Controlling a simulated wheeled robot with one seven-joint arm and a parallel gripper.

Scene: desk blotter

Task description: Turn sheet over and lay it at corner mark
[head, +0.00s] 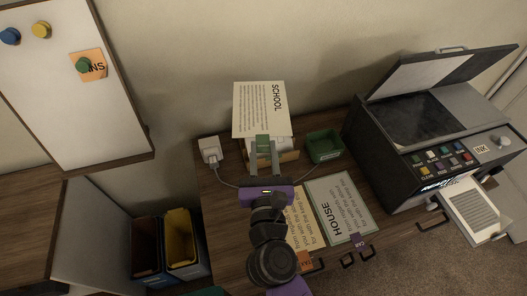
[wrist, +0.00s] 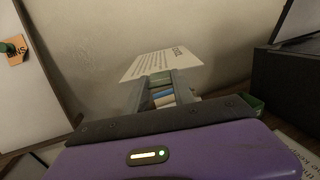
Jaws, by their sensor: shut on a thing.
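A cream sheet headed SCHOOL (head: 262,105) stands out above the back of the desk, its printed side facing the head camera. It also shows in the wrist view (wrist: 160,65), beyond my fingertips. My gripper (head: 263,145) is shut on this sheet at its near edge; the exact grip is partly hidden by the fingers. A sheet headed HOUSE (head: 340,208), with a green border, lies on the desk to the right of my arm. A tan printed sheet (head: 302,222) lies beside it, partly hidden by my arm. I cannot make out a corner mark.
A wooden-sided holder (head: 287,156) is behind my fingers. A green tray (head: 325,147) stands right of it, and a white plug box (head: 210,150) left. An open-lidded printer (head: 430,130) fills the right end. Bins (head: 182,240) stand at lower left, below a whiteboard (head: 80,110).

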